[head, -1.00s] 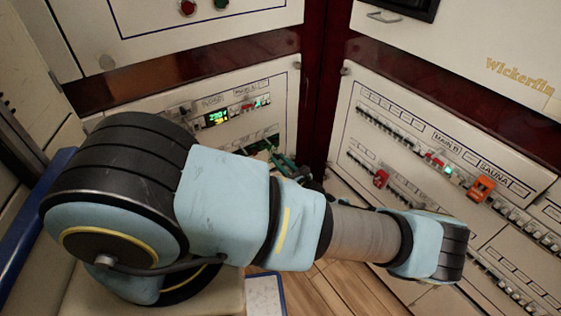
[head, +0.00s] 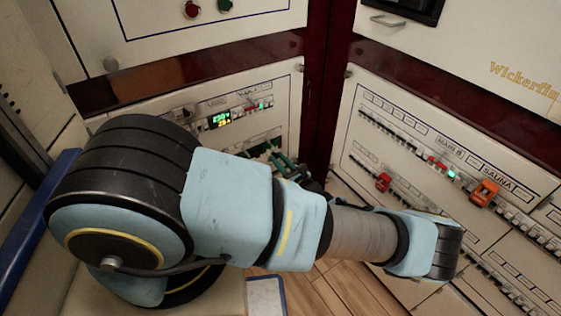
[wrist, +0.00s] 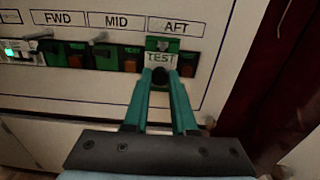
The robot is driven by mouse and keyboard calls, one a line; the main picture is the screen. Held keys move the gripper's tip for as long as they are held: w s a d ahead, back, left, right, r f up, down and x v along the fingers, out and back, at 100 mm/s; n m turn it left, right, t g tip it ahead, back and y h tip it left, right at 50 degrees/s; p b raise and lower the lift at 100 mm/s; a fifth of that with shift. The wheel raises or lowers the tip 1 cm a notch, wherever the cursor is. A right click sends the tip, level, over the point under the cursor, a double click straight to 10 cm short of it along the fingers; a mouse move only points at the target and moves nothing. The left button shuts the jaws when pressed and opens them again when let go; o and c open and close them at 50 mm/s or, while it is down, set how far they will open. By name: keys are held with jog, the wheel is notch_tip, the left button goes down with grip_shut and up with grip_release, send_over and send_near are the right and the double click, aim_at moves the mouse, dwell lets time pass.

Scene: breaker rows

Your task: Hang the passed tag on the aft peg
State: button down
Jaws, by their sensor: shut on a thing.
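My gripper (wrist: 160,76) is shut on a green tag (wrist: 163,46) with a white strip reading "TEST". The tag is upright, just below the AFT label (wrist: 175,29), against or close in front of the panel. A small dark spot at the tag's top lines up with the aft peg's place; I cannot tell whether the peg passes through the tag. The bare MID peg (wrist: 100,38) and FWD peg (wrist: 53,38) stick out to the left. In the head view my gripper (head: 279,158) is at the left panel's lower right, partly hidden by my arm; the tag is unclear.
Breakers with orange switches (wrist: 130,62) line the panel behind and beside the fingers. A dark red post (wrist: 285,75) stands right of the panel. Another breaker panel (head: 440,150) with red and orange devices stands at the right. Wood floor (head: 345,285) shows below.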

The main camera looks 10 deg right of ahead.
jog(key=shift+w, duration=0.15)
jog(key=c, duration=0.6)
grip_release()
jog(key=shift+c, duration=0.2)
jog(key=b+v, duration=0.1)
jog(key=v, duration=0.9)
jog(key=shift+s+b, duration=0.35)
jog(key=shift+d, duration=0.2)
dwell(1.5)
